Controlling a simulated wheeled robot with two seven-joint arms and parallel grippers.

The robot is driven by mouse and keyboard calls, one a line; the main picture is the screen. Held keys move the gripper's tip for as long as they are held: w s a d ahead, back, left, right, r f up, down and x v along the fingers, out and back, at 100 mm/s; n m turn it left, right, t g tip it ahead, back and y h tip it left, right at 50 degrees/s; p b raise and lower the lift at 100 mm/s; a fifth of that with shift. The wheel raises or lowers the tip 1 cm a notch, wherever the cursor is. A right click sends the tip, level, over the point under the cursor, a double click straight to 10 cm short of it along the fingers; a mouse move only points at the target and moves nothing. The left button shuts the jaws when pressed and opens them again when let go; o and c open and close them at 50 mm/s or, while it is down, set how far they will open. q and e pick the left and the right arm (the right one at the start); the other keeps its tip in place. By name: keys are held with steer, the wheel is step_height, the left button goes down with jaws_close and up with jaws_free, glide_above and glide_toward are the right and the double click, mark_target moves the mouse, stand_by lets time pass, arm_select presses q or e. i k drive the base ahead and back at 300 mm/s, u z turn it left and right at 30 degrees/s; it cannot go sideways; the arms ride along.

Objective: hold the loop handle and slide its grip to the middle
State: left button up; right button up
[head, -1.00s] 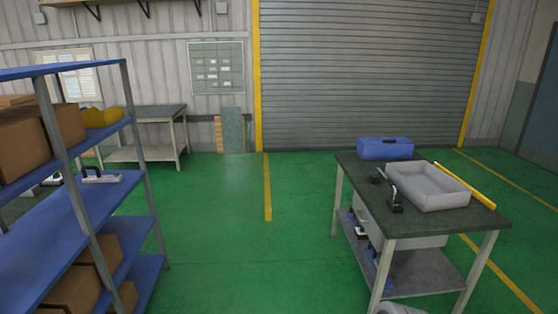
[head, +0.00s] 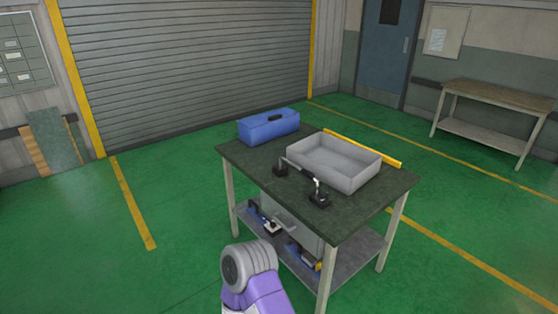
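What looks like the loop handle (head: 300,166) is on the dark-topped workbench (head: 360,218). It is a thin metal bar between two black end pieces, along the front side of a grey tray. Its sliding grip is too small to make out. Part of my own arm, purple and grey, shows at the bottom centre, in front of the bench. Neither of my grippers is in view.
The grey tray (head: 348,180), a blue toolbox (head: 268,127) and a yellow bar (head: 362,148) are on the bench. The lower shelf (head: 352,273) holds small tools. A wooden table (head: 495,99) stands at the far right. The green floor at left is clear.

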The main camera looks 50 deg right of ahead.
mark_target(309, 176)
steer(key=z, duration=0.2)
steer(key=i, duration=1.95)
steer(key=z, duration=1.5)
steer(key=i, duration=1.1)
steer(key=z, duration=1.15)
